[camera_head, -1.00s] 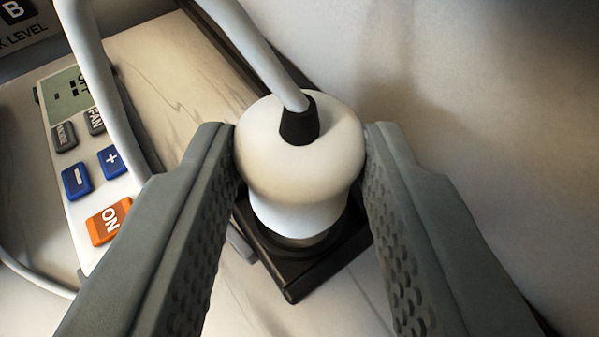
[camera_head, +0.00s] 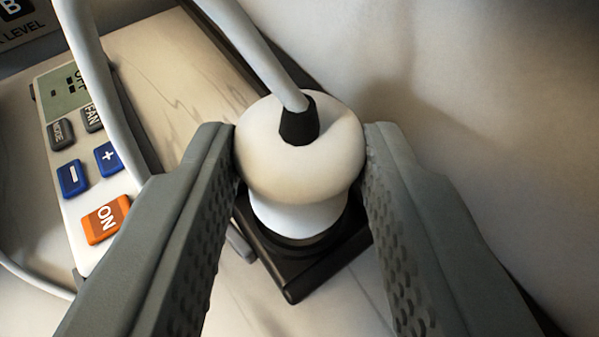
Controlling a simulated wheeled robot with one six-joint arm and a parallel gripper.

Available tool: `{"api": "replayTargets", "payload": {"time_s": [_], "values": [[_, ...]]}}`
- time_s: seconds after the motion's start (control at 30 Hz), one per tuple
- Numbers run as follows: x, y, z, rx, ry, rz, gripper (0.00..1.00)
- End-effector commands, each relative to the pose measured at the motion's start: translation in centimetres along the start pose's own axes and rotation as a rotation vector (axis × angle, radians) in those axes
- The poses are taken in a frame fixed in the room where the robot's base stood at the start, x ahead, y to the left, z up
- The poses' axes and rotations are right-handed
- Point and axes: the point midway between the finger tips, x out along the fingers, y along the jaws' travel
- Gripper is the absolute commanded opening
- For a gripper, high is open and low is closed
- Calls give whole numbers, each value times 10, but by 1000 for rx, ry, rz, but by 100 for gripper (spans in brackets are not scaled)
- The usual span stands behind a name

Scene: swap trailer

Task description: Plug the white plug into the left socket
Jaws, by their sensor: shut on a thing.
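The white plug (camera_head: 300,160) is a rounded white body with a black collar on top, from which a pale grey cable runs up and to the left. My gripper (camera_head: 301,165) is shut on it, one grey textured finger against each side. A black square socket (camera_head: 295,280) lies directly under the plug. The plug's lower end is at the socket's opening. Its prongs are hidden, and I cannot tell how deep it sits. Only this one socket is in view, so I cannot tell whether it is the left one.
A white remote control (camera_head: 88,180) with a small display, blue buttons and an orange ON button lies at the left. The pale grey cable (camera_head: 95,90) loops in front of it. A dark labelled panel (camera_head: 22,30) shows at top left. A pale wall (camera_head: 480,110) rises at the right.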

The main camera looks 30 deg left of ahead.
Motion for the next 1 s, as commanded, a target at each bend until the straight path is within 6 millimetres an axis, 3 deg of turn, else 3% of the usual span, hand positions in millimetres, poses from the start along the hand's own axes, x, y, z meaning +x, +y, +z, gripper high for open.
{"api": "replayTargets", "payload": {"time_s": [1.0], "values": [[5,0,11,0,0,0,12]]}}
